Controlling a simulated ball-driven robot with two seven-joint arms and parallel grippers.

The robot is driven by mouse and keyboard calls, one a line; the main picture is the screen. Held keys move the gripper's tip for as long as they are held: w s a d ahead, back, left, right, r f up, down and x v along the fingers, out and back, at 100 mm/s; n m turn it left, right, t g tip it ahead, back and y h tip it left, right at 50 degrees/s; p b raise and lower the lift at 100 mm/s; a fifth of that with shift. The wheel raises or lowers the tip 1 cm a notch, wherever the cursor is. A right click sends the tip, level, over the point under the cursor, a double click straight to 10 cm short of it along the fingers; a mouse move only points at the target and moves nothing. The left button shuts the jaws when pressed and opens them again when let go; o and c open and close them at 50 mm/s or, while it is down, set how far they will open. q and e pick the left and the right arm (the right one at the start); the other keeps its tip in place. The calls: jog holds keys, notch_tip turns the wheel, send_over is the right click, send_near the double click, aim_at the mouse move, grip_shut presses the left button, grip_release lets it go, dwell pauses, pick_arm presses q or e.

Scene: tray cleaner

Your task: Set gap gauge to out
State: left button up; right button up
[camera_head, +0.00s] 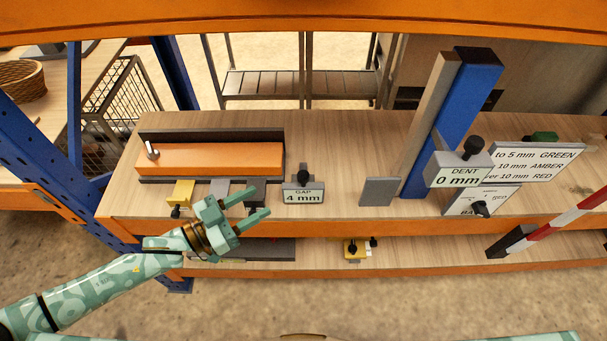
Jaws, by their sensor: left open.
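The gap gauge (303,196) stands on the wooden shelf, left of the picture's middle. Its plate reads "GAP 4 mm" and a black knob (303,175) sits on top of it. My left gripper (259,202) reaches in from the lower left. Its green fingers are apart and empty, pointing right toward the gauge. The fingertips appear a short way left of the gauge plate, with a visible space between. My right gripper is not in view.
An orange bed in a dark frame (210,158) lies behind my gripper, with a yellow block (180,192) at its front. The dent gauge (461,176) reads 0 mm beside a blue post (465,92). A red-and-white bar (560,224) is at right.

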aim_at(304, 177)
pick_arm(q)
jog(key=b+x, duration=0.1)
jog(key=x, duration=1.2)
jog(key=shift+w+d, duration=0.15)
jog(key=shift+d, duration=0.05)
grip_shut()
jog(key=s+p, duration=0.3)
jog(key=s, duration=0.2)
jog(key=shift+s+f, duration=0.15)
jog(key=shift+s, duration=0.1)
